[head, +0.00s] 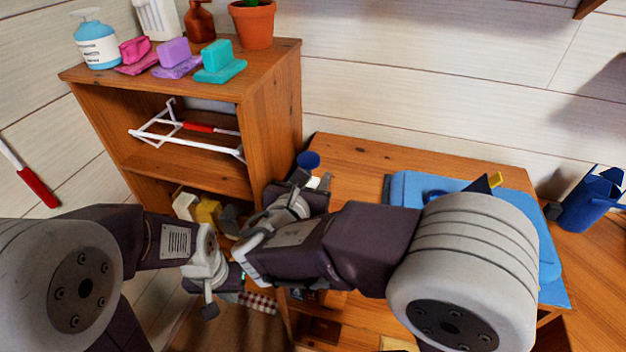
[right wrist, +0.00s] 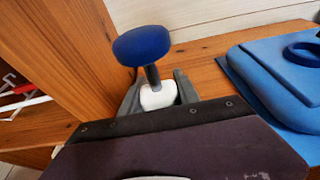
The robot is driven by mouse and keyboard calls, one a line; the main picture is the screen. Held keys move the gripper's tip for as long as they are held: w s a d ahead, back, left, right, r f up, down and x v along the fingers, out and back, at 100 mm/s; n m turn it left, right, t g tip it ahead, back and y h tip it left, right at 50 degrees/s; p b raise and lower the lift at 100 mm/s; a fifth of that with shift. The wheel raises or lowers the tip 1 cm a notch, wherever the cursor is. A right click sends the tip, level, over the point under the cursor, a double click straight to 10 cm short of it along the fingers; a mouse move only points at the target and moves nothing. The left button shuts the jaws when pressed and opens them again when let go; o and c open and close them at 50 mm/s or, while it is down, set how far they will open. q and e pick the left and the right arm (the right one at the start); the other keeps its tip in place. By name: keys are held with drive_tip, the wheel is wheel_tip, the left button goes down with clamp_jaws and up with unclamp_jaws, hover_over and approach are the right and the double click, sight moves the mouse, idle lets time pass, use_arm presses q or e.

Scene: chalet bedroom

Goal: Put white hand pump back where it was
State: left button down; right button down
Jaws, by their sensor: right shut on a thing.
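The white hand pump (right wrist: 158,97) has a white body, a dark rod and a round blue knob on top. My right gripper (right wrist: 160,92) is shut around its white body, with the knob standing above the fingers, slightly tilted. In the head view the pump's blue knob (head: 308,159) shows just above my right gripper (head: 308,184), near the left end of the wooden desk beside the shelf. Its lower part is hidden, so I cannot tell whether it touches the wood. My left gripper (head: 211,285) hangs low in front of the shelf; its fingers are unclear.
A wooden shelf (head: 270,100) holds a blue-white bottle (head: 96,45), colored blocks, a plant pot (head: 253,25) and a white-red rack (head: 190,135). A blue watering can (head: 592,200) stands at right. The desk's back strip is clear.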

drive_tip(key=shift+r, duration=0.1)
drive_tip(key=c, duration=0.9)
unclamp_jaws()
drive_tip(key=shift+f, duration=0.2)
drive_tip(key=p+v, duration=0.2)
drive_tip(key=v, duration=1)
drive_tip(key=shift+r, duration=0.15)
